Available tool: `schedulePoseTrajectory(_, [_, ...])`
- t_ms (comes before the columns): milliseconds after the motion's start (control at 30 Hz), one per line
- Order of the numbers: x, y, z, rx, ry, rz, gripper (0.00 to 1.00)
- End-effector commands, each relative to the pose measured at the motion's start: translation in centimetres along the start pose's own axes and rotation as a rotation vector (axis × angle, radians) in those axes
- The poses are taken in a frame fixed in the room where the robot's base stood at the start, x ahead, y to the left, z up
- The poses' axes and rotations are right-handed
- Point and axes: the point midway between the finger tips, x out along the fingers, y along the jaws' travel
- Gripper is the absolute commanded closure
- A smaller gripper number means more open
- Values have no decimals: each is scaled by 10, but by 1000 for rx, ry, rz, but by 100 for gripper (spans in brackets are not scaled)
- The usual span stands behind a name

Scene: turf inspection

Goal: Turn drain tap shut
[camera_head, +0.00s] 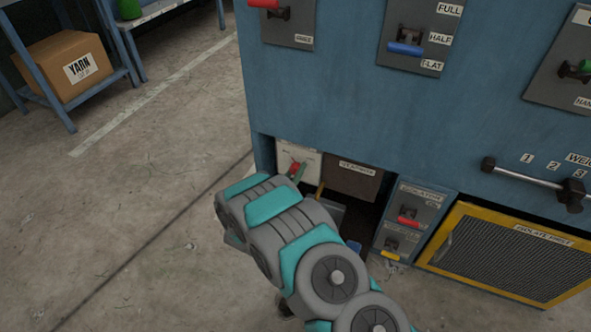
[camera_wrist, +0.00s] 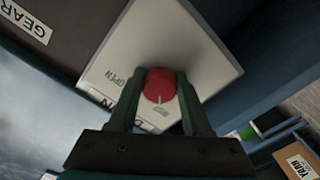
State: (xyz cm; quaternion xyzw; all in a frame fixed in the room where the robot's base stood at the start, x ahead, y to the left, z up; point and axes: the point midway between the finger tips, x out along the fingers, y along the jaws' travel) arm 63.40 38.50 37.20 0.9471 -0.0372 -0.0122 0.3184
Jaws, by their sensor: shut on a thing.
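The drain tap is a round red knob (camera_wrist: 160,82) on a pale panel (camera_wrist: 150,35), which appears rotated in the wrist view. The word OPEN shows on the panel, left of the knob. Another label is partly hidden by a finger. My gripper (camera_wrist: 160,92) is shut on the knob, one finger on each side. A short pale mark on the knob points down in the wrist view. In the head view the red knob (camera_head: 294,168) shows at the low left of the blue machine, with my arm in front of part of the panel (camera_head: 311,156).
A dark labelled cover (camera_head: 352,178) is right of the panel, above an open recess. An isolator panel (camera_head: 412,215) and a yellow-framed grille (camera_head: 510,258) are farther right. A yarn box (camera_head: 65,65) sits on a shelf at the left. The floor (camera_head: 130,200) between is clear.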

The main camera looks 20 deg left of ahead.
Motion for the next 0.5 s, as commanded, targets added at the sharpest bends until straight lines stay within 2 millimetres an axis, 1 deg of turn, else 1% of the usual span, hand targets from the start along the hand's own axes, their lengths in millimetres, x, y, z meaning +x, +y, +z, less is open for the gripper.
schedulePoseTrajectory(200, [-1,0,2,-39,-3,-2,100])
schedulePoseTrajectory(500, [-1,-1,2,-43,-3,-2,100])
